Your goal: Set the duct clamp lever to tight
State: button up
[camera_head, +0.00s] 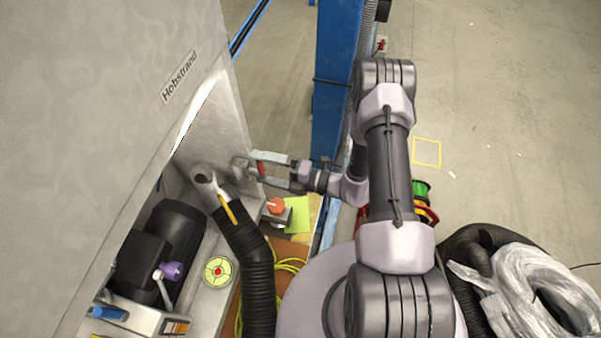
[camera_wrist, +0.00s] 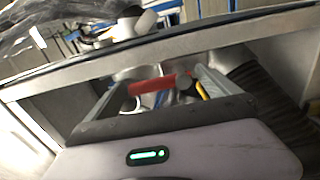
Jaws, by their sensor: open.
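My gripper (camera_head: 258,167) reaches left into the gap beside the grey cabinet, its two grey fingers apart. A red bar (camera_head: 262,169) shows between the fingers. In the wrist view my gripper (camera_wrist: 160,79) is open, and the red bar (camera_wrist: 150,86) spans the space between its fingers; I cannot tell whether they touch it. The black ribbed duct (camera_head: 250,255) stands left of and below the gripper and also shows in the wrist view (camera_wrist: 268,95). A yellow strip (camera_head: 229,211) lies at its upper end. I cannot tell which of these parts is the clamp lever, nor its setting.
The grey cabinet (camera_head: 90,90) labelled Hobstrand fills the left. A black motor (camera_head: 165,250) and a round green-and-white gauge (camera_head: 217,271) sit below it. An orange knob (camera_head: 276,206) is below the gripper. A blue post (camera_head: 335,90) stands close behind my arm. Open floor lies at upper right.

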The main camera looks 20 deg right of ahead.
jog(key=p+v, duration=0.1)
jog(key=v, duration=1.6)
jog(key=s+a+r+m+g+h+b, duration=0.1)
jog(key=s+a+r+m+h+b, duration=0.2)
jog(key=r+m, duration=0.4)
jog(key=s+a+r+m+g+h+b, duration=0.1)
jog(key=s+a+r+m+h+b, duration=0.2)
jog(key=m, duration=1.2)
jog(key=s+a+r+m+g+h+b, duration=0.2)
jog(key=r+m+h, duration=0.5)
jog(key=r+m, duration=0.4)
jog(key=shift+s+a+r+b, duration=0.45)
jog(key=shift+s+a+b, duration=0.2)
jog(key=shift+s+a, duration=0.15)
jog(key=shift+m, duration=0.3)
